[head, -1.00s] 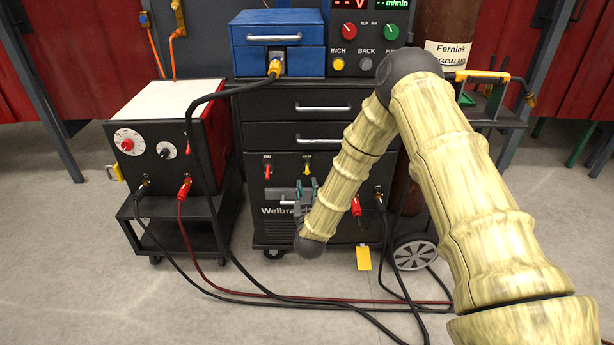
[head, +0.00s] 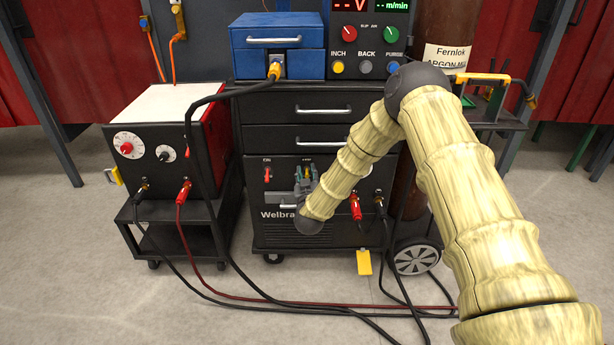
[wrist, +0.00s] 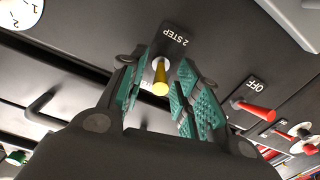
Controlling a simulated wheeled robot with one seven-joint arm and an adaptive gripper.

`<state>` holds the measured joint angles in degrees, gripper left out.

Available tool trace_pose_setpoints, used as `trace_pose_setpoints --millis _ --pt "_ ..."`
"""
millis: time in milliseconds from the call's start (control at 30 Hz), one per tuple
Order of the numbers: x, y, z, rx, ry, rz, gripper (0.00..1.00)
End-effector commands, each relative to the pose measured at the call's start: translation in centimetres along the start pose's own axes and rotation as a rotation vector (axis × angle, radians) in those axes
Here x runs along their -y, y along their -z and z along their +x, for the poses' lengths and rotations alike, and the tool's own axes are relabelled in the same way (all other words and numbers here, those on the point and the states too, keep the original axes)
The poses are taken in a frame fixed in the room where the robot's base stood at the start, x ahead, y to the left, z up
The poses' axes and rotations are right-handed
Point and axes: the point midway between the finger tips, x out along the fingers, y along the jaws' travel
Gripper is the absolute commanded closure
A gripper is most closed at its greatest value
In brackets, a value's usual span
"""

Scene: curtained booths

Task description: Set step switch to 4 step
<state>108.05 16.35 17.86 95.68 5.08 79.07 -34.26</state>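The step switch is a yellow toggle lever (wrist: 160,80) on the dark front panel of the welder. In the wrist view its label plate (wrist: 174,40) reads "2 STEP" upside down. In the head view a little yellow of the lever (head: 308,173) shows at my gripper (head: 306,184). In the wrist view the green-padded fingers of my gripper (wrist: 163,72) stand apart, one on each side of the lever. I see a gap on both sides of its tip. The lever's base is partly in view between the fingers.
A red toggle (wrist: 256,110) labelled "OFF" sits beside the step switch; it shows left of my gripper in the head view (head: 267,174). A drawer handle (head: 323,111) is above. A red cable plug (head: 356,207) is at lower right. A cart-mounted machine (head: 170,145) stands left.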

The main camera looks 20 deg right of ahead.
Motion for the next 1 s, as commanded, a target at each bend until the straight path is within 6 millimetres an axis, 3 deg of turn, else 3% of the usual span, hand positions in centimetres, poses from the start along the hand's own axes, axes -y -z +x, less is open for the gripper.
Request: trace_pose_setpoints --millis 100,267,300,567,1000 --pt "0.0 0.0 0.0 0.0 0.0 0.0 0.7" --pt "0.0 0.0 0.0 0.0 0.0 0.0 0.99" --pt "0.0 0.0 0.0 0.0 0.0 0.0 1.0" --pt "-0.1 0.4 0.0 0.015 0.003 0.0 1.0" --pt "-0.3 1.7 0.3 0.213 0.042 0.002 1.0"
